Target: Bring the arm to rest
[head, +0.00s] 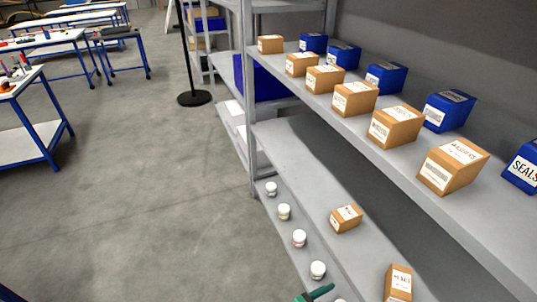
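No part that I can surely name as my gripper or arm shows in the head view. A small dark green piece (318,292) shows at the bottom edge, beside the white-lidded jars. It is cut off by the frame, and I cannot tell what it is or whether anything holds it.
A grey shelf rack (300,158) fills the right. Its upper shelf bears several cardboard boxes (354,98) and blue boxes (449,110). Lower down are two cardboard boxes (345,218) and several white-lidded jars (284,211). A black post base (194,98) stands on open floor. Blue-legged tables (38,139) stand left.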

